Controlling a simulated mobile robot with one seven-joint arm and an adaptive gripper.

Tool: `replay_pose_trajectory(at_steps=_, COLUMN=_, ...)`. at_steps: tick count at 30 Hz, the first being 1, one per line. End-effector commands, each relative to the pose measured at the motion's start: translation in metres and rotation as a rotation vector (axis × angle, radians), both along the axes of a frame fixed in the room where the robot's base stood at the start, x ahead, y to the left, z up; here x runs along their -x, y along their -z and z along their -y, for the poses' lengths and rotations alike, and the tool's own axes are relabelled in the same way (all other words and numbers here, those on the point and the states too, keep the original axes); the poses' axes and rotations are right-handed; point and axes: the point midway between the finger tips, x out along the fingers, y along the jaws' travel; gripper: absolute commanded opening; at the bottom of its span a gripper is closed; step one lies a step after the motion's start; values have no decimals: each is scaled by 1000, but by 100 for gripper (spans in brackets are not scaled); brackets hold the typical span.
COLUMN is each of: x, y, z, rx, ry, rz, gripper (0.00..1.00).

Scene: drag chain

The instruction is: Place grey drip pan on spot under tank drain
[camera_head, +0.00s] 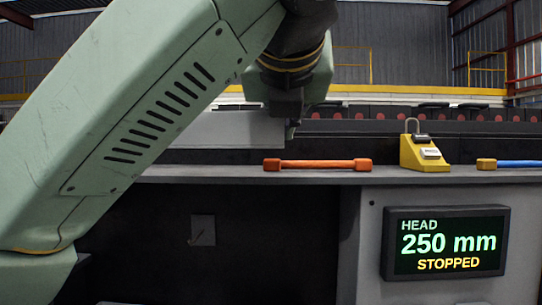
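My gripper (290,122) points down in the upper middle of the head view, above the back of the dark ledge. It is dark and partly hidden by my own arm, and its fingers cannot be made out clearly. A light grey, flat-sided shape (225,130) shows just left of the gripper, partly behind my arm. I cannot tell whether it is the drip pan, or whether the gripper touches it. No tank drain or marked spot can be made out.
On the ledge (385,174) lie an orange bar (317,164), a yellow block with a padlock (425,152) and a blue-handled bar (512,164). A screen (445,243) below reads "HEAD 250 mm STOPPED". A dark recess (270,240) opens under the ledge. Dark machinery with red discs runs behind.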

Motion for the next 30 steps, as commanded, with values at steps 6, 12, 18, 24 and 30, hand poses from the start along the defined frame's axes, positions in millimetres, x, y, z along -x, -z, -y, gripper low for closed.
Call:
replay_pose_trajectory(at_steps=6, x=-29, y=8, z=-35, rx=5, ry=-10, rz=-2, gripper=0)
replay_pose_trajectory(at_steps=12, x=-64, y=11, z=-74, rx=3, ry=-7, rz=-2, gripper=0)
replay_pose_trajectory(at_steps=18, x=-90, y=11, z=-102, rx=3, ry=1, rz=1, gripper=0)
replay_pose_trajectory(at_steps=24, x=-100, y=13, z=-114, rx=2, ry=-1, rz=0, gripper=0)
replay_pose_trajectory(at_steps=30, x=-105, y=40, z=-120, rx=-1, ry=2, rz=0, gripper=0)
